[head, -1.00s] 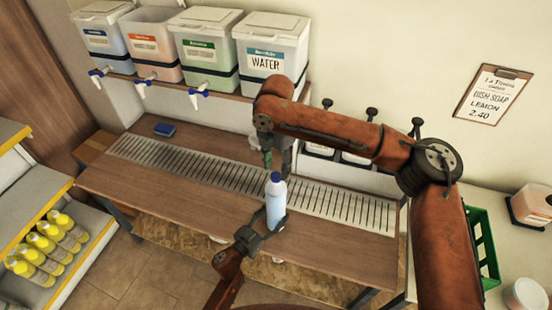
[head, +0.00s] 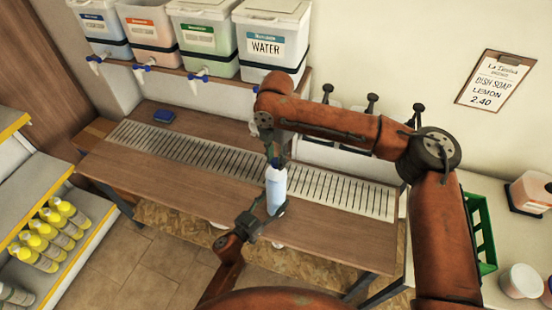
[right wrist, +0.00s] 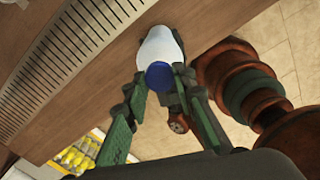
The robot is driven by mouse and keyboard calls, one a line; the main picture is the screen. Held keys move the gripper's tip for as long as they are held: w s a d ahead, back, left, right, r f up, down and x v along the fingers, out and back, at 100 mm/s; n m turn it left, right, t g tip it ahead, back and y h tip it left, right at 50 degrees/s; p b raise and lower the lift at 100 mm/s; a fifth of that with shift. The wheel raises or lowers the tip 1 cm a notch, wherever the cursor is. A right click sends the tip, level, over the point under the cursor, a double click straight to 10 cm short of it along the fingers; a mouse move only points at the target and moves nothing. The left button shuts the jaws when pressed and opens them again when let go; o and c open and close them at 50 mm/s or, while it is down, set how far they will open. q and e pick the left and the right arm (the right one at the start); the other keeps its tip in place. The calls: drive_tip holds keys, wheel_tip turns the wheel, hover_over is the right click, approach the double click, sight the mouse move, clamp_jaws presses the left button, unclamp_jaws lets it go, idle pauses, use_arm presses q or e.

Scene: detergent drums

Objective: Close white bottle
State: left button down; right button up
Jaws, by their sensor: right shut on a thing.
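The white bottle (head: 276,190), pale with a bluish tint, stands upright over the front part of the wooden counter. My left gripper (head: 268,218) is shut around its lower part from the front. My right gripper (head: 276,158) points down at the bottle's top and is shut on the blue cap (right wrist: 160,75). In the right wrist view the cap is at the bottle's (right wrist: 160,45) neck between the green-padded fingers. I cannot tell whether the cap is fully seated. In the head view the right gripper mostly hides the cap.
A slatted metal drain grate (head: 215,157) runs along the wooden counter (head: 170,186). Dispenser drums (head: 268,40) with taps stand on a shelf behind. A blue sponge (head: 164,116) lies at the back left. A green crate (head: 481,232) is at right. The counter's left half is clear.

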clamp_jaws()
drive_tip(key=m, duration=0.3)
drive_tip(key=shift+f, duration=0.1)
drive_tip(key=m, duration=1.1)
drive_tip(key=o, duration=0.8)
unclamp_jaws()
